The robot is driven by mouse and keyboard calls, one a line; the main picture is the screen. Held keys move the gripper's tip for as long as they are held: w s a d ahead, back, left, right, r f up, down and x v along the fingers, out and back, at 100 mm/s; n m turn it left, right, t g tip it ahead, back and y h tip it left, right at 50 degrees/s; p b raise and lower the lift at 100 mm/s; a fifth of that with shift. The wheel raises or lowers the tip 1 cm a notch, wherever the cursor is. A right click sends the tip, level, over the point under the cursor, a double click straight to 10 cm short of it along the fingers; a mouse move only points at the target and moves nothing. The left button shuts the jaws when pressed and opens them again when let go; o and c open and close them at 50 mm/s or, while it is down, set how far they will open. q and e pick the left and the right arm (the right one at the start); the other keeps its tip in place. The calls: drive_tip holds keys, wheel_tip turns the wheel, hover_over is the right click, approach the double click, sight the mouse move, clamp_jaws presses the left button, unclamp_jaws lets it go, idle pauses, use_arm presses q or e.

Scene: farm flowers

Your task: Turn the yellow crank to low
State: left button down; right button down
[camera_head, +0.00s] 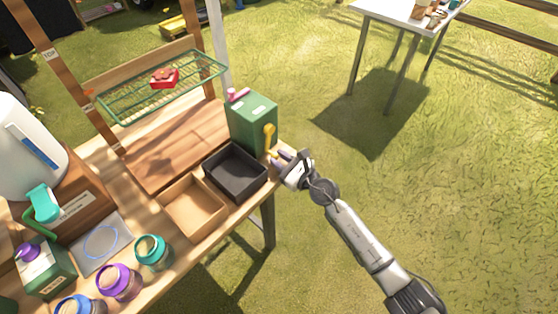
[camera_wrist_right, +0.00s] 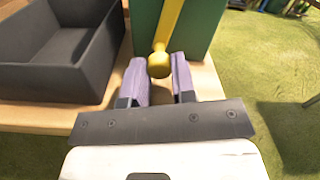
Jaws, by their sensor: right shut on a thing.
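The yellow crank (camera_head: 269,137) is on the side of the green box (camera_head: 251,121) at the table's right end. In the right wrist view, the crank's arm runs downward to a round yellow knob (camera_wrist_right: 159,65). My right gripper (camera_head: 279,159) is in front of the box at the crank's lower end. In the wrist view, the gripper's purple fingers (camera_wrist_right: 158,80) stand on both sides of the knob, shut on it. No low marking can be read on the box. My left gripper is not in view.
A black tray (camera_head: 235,172) stands left of the green box, and a tan tray (camera_head: 193,207) is beside it. Jars with teal (camera_head: 153,252) and purple lids stand at the table's front. A green wire shelf (camera_head: 163,86) hangs behind. Grass is open to the right.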

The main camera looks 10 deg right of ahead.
drive_tip(key=c, duration=0.9)
unclamp_jaws()
drive_tip(key=shift+s+d, duration=0.1)
drive_tip(key=shift+s+d, duration=0.2)
drive_tip(key=shift+d, duration=0.05)
drive_tip(key=shift+p+v, duration=1.15)
drive_tip(key=shift+v, duration=5.3)
drive_tip(key=shift+c, duration=0.4)
